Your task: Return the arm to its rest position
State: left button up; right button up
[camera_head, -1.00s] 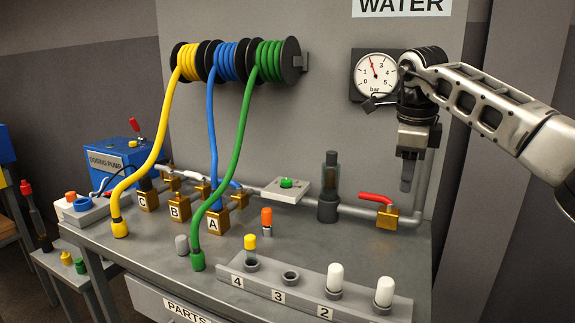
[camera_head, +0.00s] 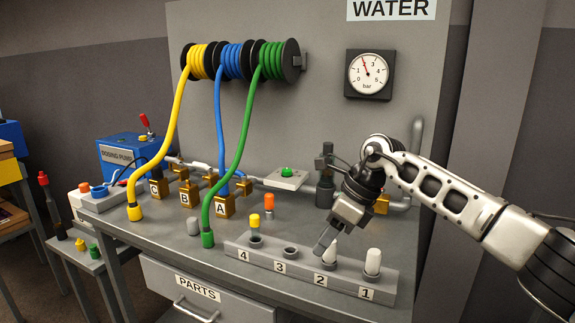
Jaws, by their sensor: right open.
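My right gripper (camera_head: 325,244) reaches in from the right and points down over the numbered rack (camera_head: 312,279). It is open, its fingertips close to the white plug (camera_head: 331,250) at slot 2. I cannot tell whether they touch that plug. My left gripper is not in view.
Another white plug (camera_head: 373,262) stands at slot 1, and a yellow-topped one (camera_head: 254,227) at slot 4. Yellow, blue and green hoses (camera_head: 234,145) hang from reels. The brass valve (camera_head: 382,203) is partly hidden behind my arm. The gauge (camera_head: 369,74) is above.

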jog(key=s+a+f+m+t+y, duration=0.2)
jog(key=s+a+f+m+y, duration=0.2)
jog(key=s+a+m+y, duration=0.9)
jog(key=d+f+m+t+h, duration=0.4)
jog(key=m+t, duration=0.3)
jog(key=m, duration=0.4)
jog(key=d+f+m+t+h, duration=0.45)
jog(key=m+t, duration=0.25)
jog(key=m, duration=0.4)
jog(key=s+d+f+m+g+h, duration=0.6)
jog(key=s+d+f+m, duration=0.5)
jog(key=s+f, duration=0.3)
jog(key=shift+s+d+f+m+h, duration=0.25)
jog(key=shift+s+m+h, duration=0.35)
jog(key=shift+s, duration=0.65)
